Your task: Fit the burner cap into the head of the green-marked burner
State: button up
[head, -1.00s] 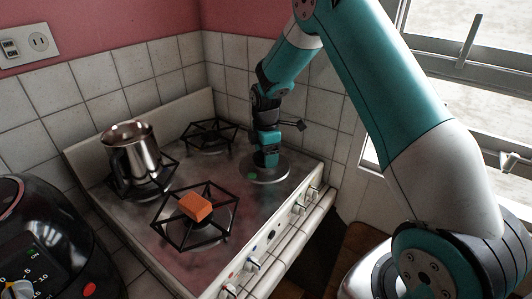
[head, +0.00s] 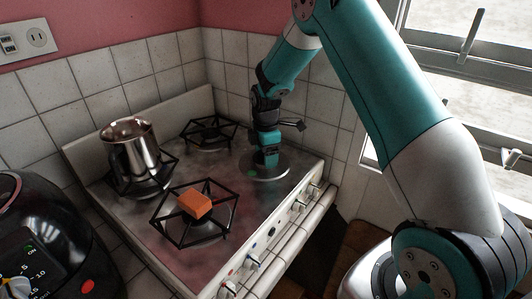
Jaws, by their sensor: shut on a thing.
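The green-marked burner (head: 282,172) is a round metal disc at the right back of the stove, with a green spot (head: 251,173) on its left side and no grate over it. My gripper (head: 269,163) points down over the middle of this burner, with its tips at or just above the disc. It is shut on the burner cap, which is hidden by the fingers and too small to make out. I cannot tell whether the cap touches the burner head.
A steel pot (head: 133,148) stands on the left back grate. An orange block (head: 195,204) lies on the front grate (head: 218,222). Another black grate (head: 210,132) is empty at the back. Knobs (head: 272,231) line the front edge. A black appliance (head: 45,240) stands at left.

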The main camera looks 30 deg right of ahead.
jog(key=o, duration=0.9)
jog(key=shift+o, duration=0.2)
notch_tip(320, 180, up, 18)
jog(key=b, duration=0.3)
jog(key=shift+f+b, duration=0.25)
jog(key=shift+b, duration=0.1)
